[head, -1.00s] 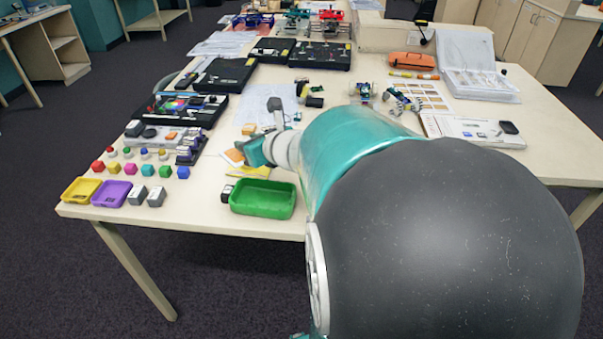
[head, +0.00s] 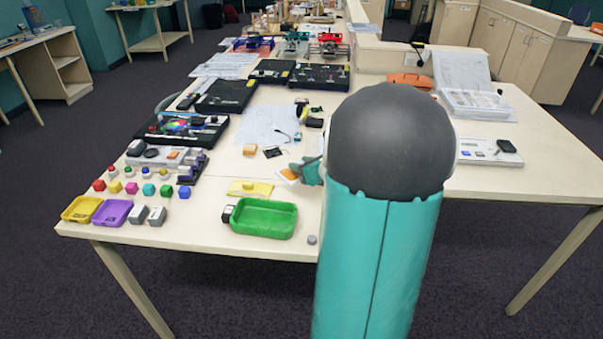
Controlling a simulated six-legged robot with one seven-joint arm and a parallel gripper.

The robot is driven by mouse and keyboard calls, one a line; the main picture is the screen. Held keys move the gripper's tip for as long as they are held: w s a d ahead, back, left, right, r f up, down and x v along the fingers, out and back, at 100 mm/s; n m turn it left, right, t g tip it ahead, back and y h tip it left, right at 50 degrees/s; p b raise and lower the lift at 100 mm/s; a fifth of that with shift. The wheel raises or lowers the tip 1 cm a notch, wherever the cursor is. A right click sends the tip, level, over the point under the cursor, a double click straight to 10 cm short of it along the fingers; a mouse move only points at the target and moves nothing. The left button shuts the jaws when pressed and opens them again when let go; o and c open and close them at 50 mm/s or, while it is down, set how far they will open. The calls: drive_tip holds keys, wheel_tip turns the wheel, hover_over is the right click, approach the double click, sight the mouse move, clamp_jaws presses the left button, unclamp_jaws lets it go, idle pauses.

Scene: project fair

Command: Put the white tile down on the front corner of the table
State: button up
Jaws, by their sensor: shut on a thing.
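My gripper (head: 298,172) is over the middle of the table, right of the yellow sheet, and partly hidden by my own arm. It is shut on a small flat tile (head: 288,176), which looks white with an orange patch and sticks out to the left of the fingers. I cannot tell how far above the table it is. The pale table (head: 190,236) has its left front corner (head: 66,229) in view, bare in front of the yellow and purple trays. My arm hides part of the table's front edge.
A green tray (head: 265,218) stands near the front edge, with a small grey cylinder (head: 312,240) to its right. A yellow tray (head: 81,209), a purple tray (head: 112,212) and grey blocks (head: 157,215) stand at front left. Bare table lies between the blocks and the green tray.

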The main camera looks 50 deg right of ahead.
drive_tip(key=shift+d+f, duration=0.2)
drive_tip(key=shift+f, duration=0.05)
drive_tip(key=f, duration=0.2)
drive_tip(key=shift+d+f, duration=0.2)
drive_tip(key=shift+f, duration=0.45)
drive_tip(key=shift+a+f, duration=0.1)
drive_tip(key=shift+f, duration=0.3)
drive_tip(key=shift+f, duration=0.2)
drive_tip(key=o, duration=1)
drive_tip(key=shift+r, duration=0.1)
